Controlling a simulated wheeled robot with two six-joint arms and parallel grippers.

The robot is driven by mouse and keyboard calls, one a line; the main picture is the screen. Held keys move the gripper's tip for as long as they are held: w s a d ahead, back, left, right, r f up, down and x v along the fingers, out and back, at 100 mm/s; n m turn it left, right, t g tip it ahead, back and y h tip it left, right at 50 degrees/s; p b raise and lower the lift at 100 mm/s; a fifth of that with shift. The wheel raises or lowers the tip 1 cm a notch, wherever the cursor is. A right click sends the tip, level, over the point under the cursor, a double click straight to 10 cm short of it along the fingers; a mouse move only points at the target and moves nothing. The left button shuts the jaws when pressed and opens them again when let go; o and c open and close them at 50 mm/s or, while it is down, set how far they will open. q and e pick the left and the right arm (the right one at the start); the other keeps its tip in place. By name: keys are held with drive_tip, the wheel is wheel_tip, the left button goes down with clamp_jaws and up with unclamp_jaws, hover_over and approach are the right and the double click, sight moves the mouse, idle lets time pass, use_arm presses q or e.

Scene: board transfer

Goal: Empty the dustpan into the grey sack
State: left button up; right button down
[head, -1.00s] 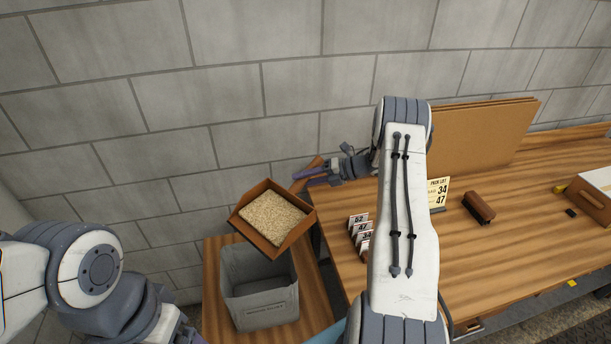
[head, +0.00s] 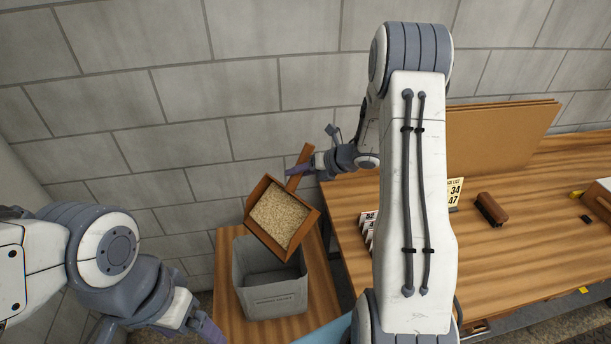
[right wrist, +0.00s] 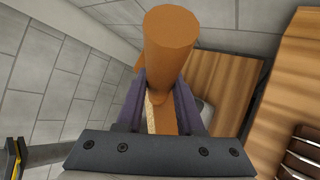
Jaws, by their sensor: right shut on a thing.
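The brown dustpan (head: 306,228) holds a load of pale, grainy sweepings (head: 279,216). My right gripper (head: 298,171) is shut on its handle, which also shows between the fingers in the right wrist view (right wrist: 170,50). The dustpan is tilted, its front end lower, above the back part of the grey sack (head: 268,303). The sack stands open on a low wooden stand, and what I see of its inside looks empty. My left gripper (head: 212,333) is low at the left, cut by the bottom edge; its jaws are unclear.
A wooden workbench (head: 510,240) stands at the right with a brush (head: 490,209), a yellow pick list card (head: 454,193), numbered cards (head: 367,226) and leaning brown boards (head: 500,135). The low stand (head: 226,314) abuts a block wall. My right arm hides part of the bench.

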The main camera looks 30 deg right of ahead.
sight(290, 184)
drive_tip(key=a+b, duration=0.1)
drive_tip(key=a+h+b, duration=0.1)
drive_tip(key=s+a+r+n+b, duration=0.1)
drive_tip(key=shift+a, duration=0.1)
drive_tip(key=s+a+r+n+t+h+b, duration=0.1)
drive_tip(key=s+a+r+h+b, duration=0.1)
drive_tip(key=a+b, duration=0.5)
drive_tip(key=shift+s+r+n+h+b, duration=0.15)
drive_tip(key=shift+r+n+h+b, duration=0.25)
drive_tip(key=shift+r+h+b, duration=0.25)
